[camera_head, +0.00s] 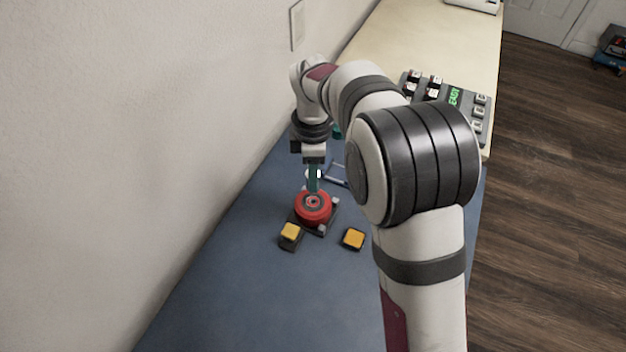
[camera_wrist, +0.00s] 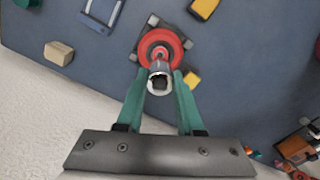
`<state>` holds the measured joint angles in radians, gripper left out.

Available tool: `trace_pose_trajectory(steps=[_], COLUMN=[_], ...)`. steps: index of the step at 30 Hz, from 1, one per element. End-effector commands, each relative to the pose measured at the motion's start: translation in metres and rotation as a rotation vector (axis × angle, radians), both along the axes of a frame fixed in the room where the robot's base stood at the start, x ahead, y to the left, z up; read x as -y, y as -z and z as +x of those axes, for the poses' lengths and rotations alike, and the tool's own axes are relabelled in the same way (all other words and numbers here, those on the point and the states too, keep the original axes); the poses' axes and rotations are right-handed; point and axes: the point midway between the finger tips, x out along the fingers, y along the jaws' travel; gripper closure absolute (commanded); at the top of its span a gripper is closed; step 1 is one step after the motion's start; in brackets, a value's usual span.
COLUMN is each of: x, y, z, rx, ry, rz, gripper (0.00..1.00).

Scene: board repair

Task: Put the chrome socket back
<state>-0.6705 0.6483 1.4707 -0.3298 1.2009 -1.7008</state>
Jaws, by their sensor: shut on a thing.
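My gripper (camera_wrist: 160,91) is shut on the chrome socket (camera_wrist: 158,83), a short shiny cylinder with a dark opening, held between two green fingers in the wrist view. Behind it in that view is a red round piece (camera_wrist: 148,46) on a dark base with light corner posts. In the head view, my gripper (camera_head: 313,188) points down just behind the red piece (camera_head: 313,207), whose top has a grey centre. Whether the socket touches the red piece cannot be told. The place where the socket belongs is not clear from these views.
Two yellow-topped blocks (camera_head: 290,231) (camera_head: 353,238) lie in front of the red piece. A blue-framed item (camera_head: 336,174) lies behind it. A grey panel (camera_head: 480,118) with a green display stands at the back right. The wall is close on the left. The front of the blue mat (camera_head: 240,300) is clear.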

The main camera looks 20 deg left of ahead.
Motion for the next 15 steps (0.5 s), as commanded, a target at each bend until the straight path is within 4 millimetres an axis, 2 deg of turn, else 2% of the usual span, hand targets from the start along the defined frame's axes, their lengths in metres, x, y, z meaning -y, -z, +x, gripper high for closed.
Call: trace_pose_trajectory(steps=[5, 15], x=[0.0001, 0.0001], y=[-0.0122, -0.0127], z=[0.0, 0.0], rx=[0.001, 0.0], ry=[0.0, 0.0], rz=[0.0, 0.0], gripper=[1.0, 1.0])
